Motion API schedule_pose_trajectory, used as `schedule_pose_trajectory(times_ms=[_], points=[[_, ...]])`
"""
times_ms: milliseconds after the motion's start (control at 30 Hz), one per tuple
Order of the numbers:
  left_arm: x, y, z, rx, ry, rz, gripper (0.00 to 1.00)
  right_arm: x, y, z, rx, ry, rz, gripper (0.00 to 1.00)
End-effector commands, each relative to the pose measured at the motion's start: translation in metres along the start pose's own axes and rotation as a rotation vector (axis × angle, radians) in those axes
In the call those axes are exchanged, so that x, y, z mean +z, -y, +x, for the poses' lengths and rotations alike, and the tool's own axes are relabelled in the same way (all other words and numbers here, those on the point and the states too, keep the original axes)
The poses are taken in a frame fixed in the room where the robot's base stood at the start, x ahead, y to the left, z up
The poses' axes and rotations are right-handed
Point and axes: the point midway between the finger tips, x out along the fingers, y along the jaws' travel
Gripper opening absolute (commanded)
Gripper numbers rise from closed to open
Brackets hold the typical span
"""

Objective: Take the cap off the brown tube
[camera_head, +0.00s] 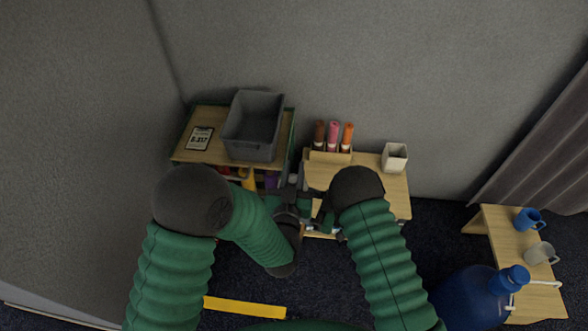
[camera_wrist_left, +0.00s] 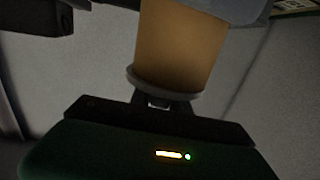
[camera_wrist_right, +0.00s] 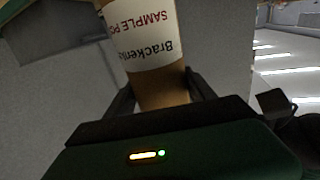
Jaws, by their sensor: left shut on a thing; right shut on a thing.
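A brown tube with a white printed label (camera_wrist_right: 152,35) is held in my right gripper (camera_wrist_right: 160,92), which is shut on its bare brown part. The tube (camera_wrist_left: 178,45) also shows in the left wrist view, with a grey rim-like cap (camera_wrist_left: 163,84) at its near end. My left gripper (camera_wrist_left: 160,102) is shut at this cap end; its fingertips are mostly hidden. In the head view, my left gripper (camera_head: 290,212) and right gripper (camera_head: 325,220) are close together in front of the tables. The tube between them is too dark and small to make out clearly there.
A wooden holder (camera_head: 330,157) with brown, pink and orange rolls and a white cup (camera_head: 394,157) stand on the right-hand table. A grey bin (camera_head: 252,126) and a label card (camera_head: 199,138) are on the left-hand table. A bench (camera_head: 505,250) with mugs stands far right.

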Motion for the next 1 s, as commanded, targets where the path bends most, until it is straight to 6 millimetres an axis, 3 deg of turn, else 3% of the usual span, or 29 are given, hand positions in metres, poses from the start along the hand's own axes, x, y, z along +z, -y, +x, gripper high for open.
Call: schedule_pose_trajectory(times_ms=[567, 1000], points=[[-0.002, 0.0, -0.002, 0.0, -0.002, 0.0, 0.0, 0.0, 0.0, 0.0, 0.0, -0.001, 0.0, 0.0], [-0.016, 0.0, -0.002, 0.0, -0.003, 0.001, 0.0, 0.0, 0.0, 0.0, 0.0, -0.001, 0.0, 0.0]])
